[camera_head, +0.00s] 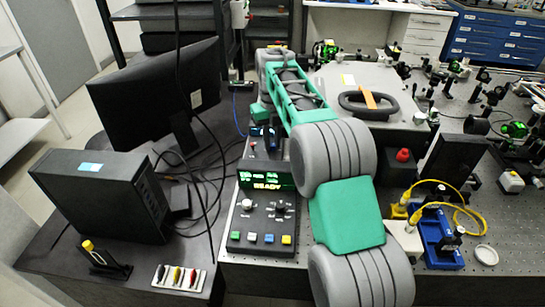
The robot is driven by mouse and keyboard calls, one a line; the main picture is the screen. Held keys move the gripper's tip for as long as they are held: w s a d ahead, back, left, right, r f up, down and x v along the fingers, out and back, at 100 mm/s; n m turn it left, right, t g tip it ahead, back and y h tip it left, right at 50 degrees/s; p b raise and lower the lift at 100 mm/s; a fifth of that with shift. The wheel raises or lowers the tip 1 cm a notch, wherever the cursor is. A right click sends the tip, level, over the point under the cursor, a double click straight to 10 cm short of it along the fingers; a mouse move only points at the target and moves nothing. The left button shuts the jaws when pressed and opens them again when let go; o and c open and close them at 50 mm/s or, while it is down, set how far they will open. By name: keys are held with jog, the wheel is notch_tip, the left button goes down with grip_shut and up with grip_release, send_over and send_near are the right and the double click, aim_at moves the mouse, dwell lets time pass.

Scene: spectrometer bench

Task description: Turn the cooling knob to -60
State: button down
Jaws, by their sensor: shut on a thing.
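A black control box (262,222) stands at the front middle of the bench. Its lit green display (266,181) reads READY in the lower line; the upper lines are too small to read. Below it are a pale knob (247,204) and a second knob (280,205), both free. My arm reaches over the bench and bends back down to the box's far end. My gripper (264,133) is small there, pointing down and shut on what appears to be the cooling knob. The fingers hide that knob, and its pointer and scale cannot be read.
A monitor (157,88) and a black computer case (100,195) stand left, with loose cables beside the box. Right of my arm are a blue fixture (437,238) with yellow fibre and a red button (403,155). A grey instrument housing (365,78) is behind.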

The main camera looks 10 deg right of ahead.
jog(key=shift+w+f+b, duration=0.1)
jog(key=shift+f+b, duration=0.65)
jog(key=shift+b, duration=0.35)
jog(key=shift+r+m+b, duration=0.45)
jog(key=shift+r+m, duration=0.3)
jog(key=shift+m, duration=0.05)
jog(key=m+p, duration=0.1)
jog(key=m, duration=0.2)
jog(key=shift+r+m, duration=0.1)
jog(key=shift+m, duration=0.2)
jog(key=shift+m+p, duration=0.7)
jog(key=shift+m, duration=0.8)
jog(key=c, duration=1.3)
grip_release()
jog(key=shift+s, duration=0.2)
